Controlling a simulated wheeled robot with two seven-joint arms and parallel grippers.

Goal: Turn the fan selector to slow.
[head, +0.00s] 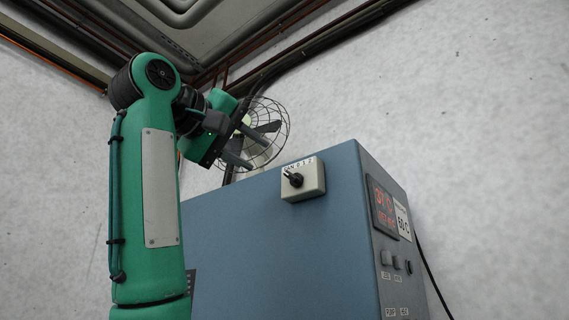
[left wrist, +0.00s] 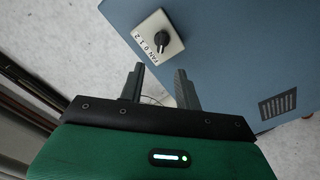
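The fan selector is a black rotary knob (head: 295,180) on a small beige box (head: 314,182), marked FAN 0 1 2, on the blue cabinet. In the head view the knob's pointer appears turned to the upper left, toward the 0 end; the exact mark is too small to read. The knob also shows in the left wrist view (left wrist: 161,39), ahead of the fingers. My left gripper (head: 254,150) is open and empty, up and left of the box and apart from it. Its two spread fingers also show in the left wrist view (left wrist: 160,70). My right gripper is not in view.
A caged fan (head: 281,116) is behind my left gripper. The blue cabinet (head: 240,245) carries a red display (head: 383,208) and buttons on its right face. A vent grille (left wrist: 278,104) is on the cabinet. Space in front of the selector box looks clear.

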